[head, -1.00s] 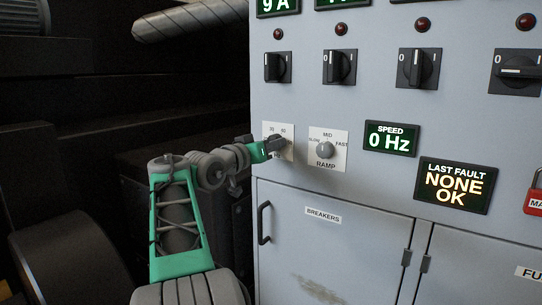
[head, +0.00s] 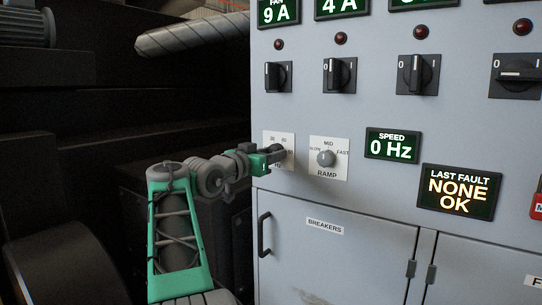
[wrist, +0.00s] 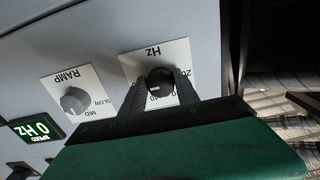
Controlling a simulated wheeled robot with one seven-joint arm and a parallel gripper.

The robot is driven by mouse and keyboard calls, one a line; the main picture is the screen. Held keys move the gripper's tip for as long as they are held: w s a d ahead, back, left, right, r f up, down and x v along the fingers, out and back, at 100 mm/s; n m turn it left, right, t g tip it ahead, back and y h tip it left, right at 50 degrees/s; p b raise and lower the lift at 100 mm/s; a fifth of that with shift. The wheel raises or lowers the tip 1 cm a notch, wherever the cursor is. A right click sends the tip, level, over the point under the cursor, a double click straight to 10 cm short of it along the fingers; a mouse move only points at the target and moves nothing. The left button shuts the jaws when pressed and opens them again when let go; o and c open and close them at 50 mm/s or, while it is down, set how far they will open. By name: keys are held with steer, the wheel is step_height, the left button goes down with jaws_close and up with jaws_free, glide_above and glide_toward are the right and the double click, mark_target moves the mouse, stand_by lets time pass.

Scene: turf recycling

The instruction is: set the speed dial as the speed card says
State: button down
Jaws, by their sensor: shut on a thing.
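The speed dial (wrist: 160,82) is a dark round knob on a white plate marked Hz (wrist: 132,62), shown upside down in the wrist view. A small white mark shows on the knob, but I cannot tell which number it points at. My gripper (wrist: 160,88) has its two dark fingers on either side of the knob, shut on it. In the head view my gripper (head: 279,153) reaches the Hz plate (head: 288,139) and hides most of the dial. The speed display (head: 392,144) reads 0 Hz. I make out no speed card.
A grey ramp knob (head: 326,158) sits on its plate just right of the Hz plate. Above are several black rotary switches (head: 278,76) and red lamps. A LAST FAULT display (head: 459,191) reads NONE OK. Below is a BREAKERS door with a black handle (head: 264,235).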

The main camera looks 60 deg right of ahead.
steer(key=c, duration=0.9)
jaws_free()
steer(key=w+a, duration=0.1)
steer(key=a, duration=0.6)
steer(key=shift+w+a, duration=0.15)
steer(key=shift+a, duration=0.2)
